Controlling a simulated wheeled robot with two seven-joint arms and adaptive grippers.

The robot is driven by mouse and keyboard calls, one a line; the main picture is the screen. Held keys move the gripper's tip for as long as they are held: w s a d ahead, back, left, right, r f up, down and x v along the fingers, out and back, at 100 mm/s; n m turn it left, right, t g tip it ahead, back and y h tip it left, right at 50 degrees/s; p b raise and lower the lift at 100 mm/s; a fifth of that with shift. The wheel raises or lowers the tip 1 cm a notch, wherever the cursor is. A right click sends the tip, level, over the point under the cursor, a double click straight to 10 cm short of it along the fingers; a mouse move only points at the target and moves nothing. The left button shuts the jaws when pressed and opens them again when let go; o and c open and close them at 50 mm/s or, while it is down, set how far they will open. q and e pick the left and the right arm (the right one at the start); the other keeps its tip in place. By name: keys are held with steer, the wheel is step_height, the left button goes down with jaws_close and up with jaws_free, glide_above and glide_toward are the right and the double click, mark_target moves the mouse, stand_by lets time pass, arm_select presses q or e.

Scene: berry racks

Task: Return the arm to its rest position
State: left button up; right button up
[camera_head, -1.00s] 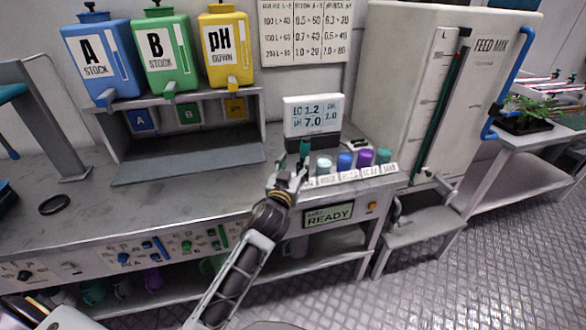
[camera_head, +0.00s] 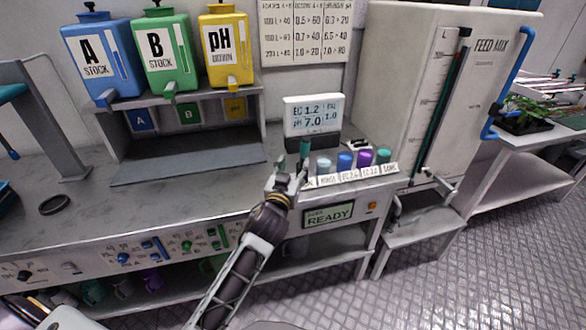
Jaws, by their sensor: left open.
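My left arm reaches in from the bottom, and its gripper (camera_head: 292,168) is over the front edge of the bench, left of a row of small capped bottles. The gripper is open. A dark teal pen-like thing (camera_head: 304,150) stands upright just beyond the fingertips, in front of the meter (camera_head: 314,116); I cannot tell whether the fingers touch it. My right gripper is not in view.
Bottles with blue (camera_head: 345,160) and purple (camera_head: 364,157) caps stand right of the gripper. Stock tanks A (camera_head: 103,58), B (camera_head: 164,50) and pH (camera_head: 226,48) sit on a shelf. The bench (camera_head: 150,205) is mostly clear at left. A feed tank (camera_head: 400,70) stands at right.

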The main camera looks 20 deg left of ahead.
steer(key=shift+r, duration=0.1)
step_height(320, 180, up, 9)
steer(key=p, duration=0.9)
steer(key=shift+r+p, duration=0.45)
steer(key=shift+p, duration=0.05)
